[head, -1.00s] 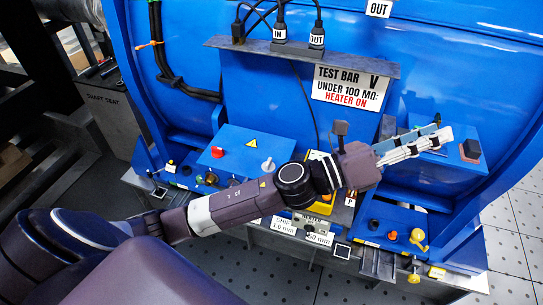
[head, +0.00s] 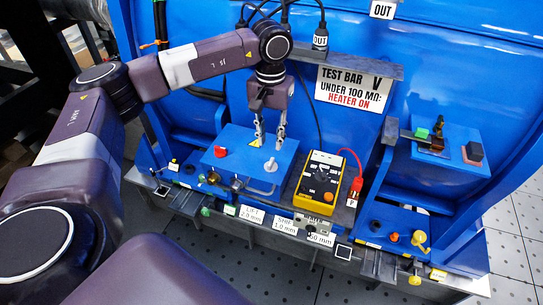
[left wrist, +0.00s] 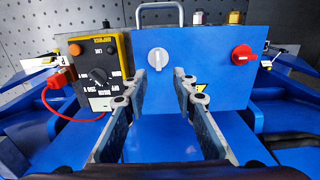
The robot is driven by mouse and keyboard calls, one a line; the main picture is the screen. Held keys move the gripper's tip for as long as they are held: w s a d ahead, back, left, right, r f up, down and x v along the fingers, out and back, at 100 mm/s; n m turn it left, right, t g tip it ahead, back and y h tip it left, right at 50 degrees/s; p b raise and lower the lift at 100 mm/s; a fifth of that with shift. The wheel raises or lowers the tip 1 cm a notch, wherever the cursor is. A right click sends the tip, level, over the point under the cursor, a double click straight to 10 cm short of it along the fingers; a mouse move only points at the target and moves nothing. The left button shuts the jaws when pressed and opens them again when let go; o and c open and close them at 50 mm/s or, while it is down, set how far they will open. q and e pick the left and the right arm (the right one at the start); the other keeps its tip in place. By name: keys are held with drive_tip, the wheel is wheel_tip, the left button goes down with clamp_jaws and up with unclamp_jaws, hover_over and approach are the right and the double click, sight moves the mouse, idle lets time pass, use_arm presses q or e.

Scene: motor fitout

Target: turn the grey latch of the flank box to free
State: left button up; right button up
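The flank box is a blue box (head: 240,143) with a red knob (head: 219,152), a yellow warning triangle and a light grey latch (head: 270,165). In the left wrist view the grey latch (left wrist: 158,60) sits on the blue face (left wrist: 215,95), its handle upright in the picture, with the red knob (left wrist: 242,55) to its right. My left gripper (head: 270,143) points down over the box, just behind the latch in the head view. Its fingers (left wrist: 158,88) are apart and empty, and the latch shows beyond the gap between them. My right gripper is not in view.
A yellow meter (head: 322,182) with a dial and red lead stands right of the box. A bar handle (head: 258,189) runs along the box's front. A grey shelf (head: 365,67) with plugged cables is above. A right-hand blue ledge (head: 455,150) holds small parts.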

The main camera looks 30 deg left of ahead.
sight(271, 161)
use_arm(q)
wheel_tip(271, 161, down, 6)
drive_tip(key=shift+f+p, duration=0.1)
drive_tip(key=shift+p, duration=0.75)
drive_tip(key=shift+d+f, duration=0.1)
drive_tip(key=shift+f, duration=0.55)
clamp_jaws()
